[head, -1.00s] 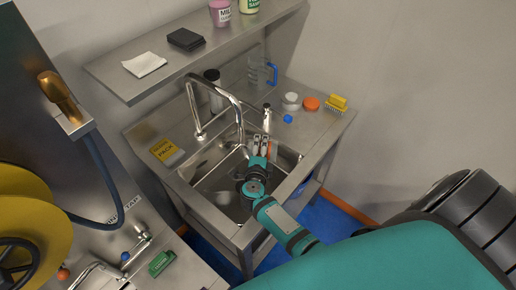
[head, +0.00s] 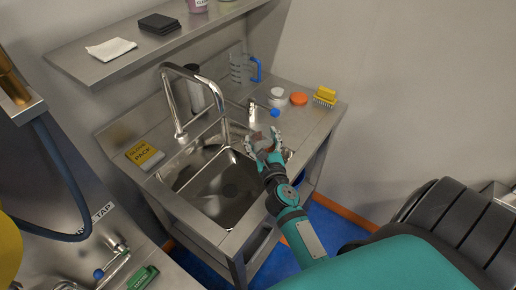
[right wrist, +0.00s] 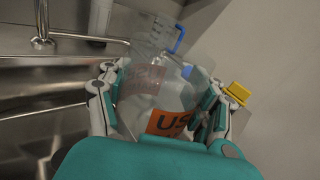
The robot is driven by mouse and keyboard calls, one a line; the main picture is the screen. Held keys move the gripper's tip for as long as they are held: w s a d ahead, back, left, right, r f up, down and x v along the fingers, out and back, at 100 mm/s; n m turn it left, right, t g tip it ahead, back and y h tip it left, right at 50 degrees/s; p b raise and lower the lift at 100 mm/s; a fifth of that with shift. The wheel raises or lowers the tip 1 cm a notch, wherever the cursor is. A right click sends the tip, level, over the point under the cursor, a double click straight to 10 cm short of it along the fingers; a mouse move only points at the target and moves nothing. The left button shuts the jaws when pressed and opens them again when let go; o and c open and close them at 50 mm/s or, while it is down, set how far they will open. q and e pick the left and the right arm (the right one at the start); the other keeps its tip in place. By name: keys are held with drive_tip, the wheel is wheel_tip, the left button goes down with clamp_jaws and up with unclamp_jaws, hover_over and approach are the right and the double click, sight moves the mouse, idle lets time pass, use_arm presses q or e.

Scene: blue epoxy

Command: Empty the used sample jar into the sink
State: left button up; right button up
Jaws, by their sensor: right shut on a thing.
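The used sample jar (right wrist: 180,95) is clear, with an orange label reading "US" at its near side and a pinkish patch at its left. My right gripper (right wrist: 160,95) is shut around it, a finger on each side. In the head view the gripper (head: 264,146) holds the jar (head: 264,143) over the right part of the sink unit. The steel sink (head: 232,192) has its open basin to the left of and below the gripper. Whether the jar holds anything, I cannot tell. My left gripper is out of view.
A tall curved tap (head: 180,85) stands behind the basin. A measuring jug (head: 240,70), white lid (head: 277,96), orange lid (head: 298,98), blue cap (head: 275,113) and yellow brush (head: 325,95) sit on the back right. A yellow pack (head: 143,154) lies left. A shelf (head: 120,65) overhangs.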

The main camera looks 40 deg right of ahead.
drive_tip(key=shift+f+m+b, duration=0.5)
drive_tip(key=shift+b, duration=0.05)
drive_tip(key=shift+w+r, duration=0.1)
drive_tip(key=shift+r, duration=0.2)
drive_tip(key=shift+d+r+p, duration=0.2)
drive_tip(key=shift+p, duration=0.3)
use_arm(q)
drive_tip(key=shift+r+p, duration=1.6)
drive_tip(key=shift+p, duration=0.65)
use_arm(e)
drive_tip(key=s+d+r, duration=0.3)
drive_tip(key=d, duration=0.1)
drive_tip(key=shift+s+d+r, duration=0.25)
drive_tip(key=shift+s+r, duration=0.05)
drive_tip(key=shift+s, duration=0.1)
